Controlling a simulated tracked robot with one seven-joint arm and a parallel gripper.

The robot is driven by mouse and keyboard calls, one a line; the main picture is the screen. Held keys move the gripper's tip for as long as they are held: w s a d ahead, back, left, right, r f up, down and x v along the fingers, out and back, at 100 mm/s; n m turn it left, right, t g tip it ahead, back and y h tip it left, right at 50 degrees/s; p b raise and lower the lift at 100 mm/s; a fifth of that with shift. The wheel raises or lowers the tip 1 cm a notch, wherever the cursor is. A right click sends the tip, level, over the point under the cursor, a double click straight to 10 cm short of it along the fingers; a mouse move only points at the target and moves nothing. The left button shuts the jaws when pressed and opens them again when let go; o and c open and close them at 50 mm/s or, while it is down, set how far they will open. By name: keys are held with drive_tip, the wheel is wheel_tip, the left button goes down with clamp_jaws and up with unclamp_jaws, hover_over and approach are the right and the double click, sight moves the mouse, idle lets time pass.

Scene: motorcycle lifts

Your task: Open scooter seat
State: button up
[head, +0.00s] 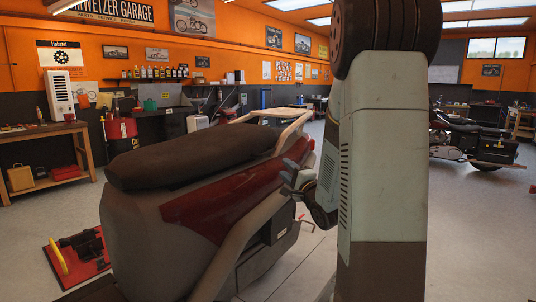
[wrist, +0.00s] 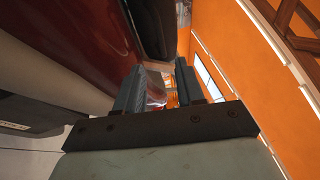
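The scooter (head: 190,215) stands at the left of the head view, with a dark red side panel (head: 225,200). Its long dark brown seat (head: 190,158) lies down along the top of the body. My gripper (head: 290,188) is beside the scooter's near side, by the rear end of the red panel and below seat level. My arm partly hides it there. In the wrist view my gripper (wrist: 160,62) has its two fingers apart with nothing held between them. The seat's dark edge (wrist: 152,30) shows just beyond the fingertips, next to the red panel (wrist: 95,35).
A red stand (head: 78,255) with a yellow handle is on the floor at left. A wooden workbench (head: 50,135) stands along the left wall. A parked motorcycle (head: 470,140) is at the right. The floor between is mostly clear.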

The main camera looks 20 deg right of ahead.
sight(268, 152)
drive_tip(key=x, duration=1.3)
drive_tip(key=shift+c, duration=0.4)
drive_tip(key=shift+s, duration=0.1)
clamp_jaws()
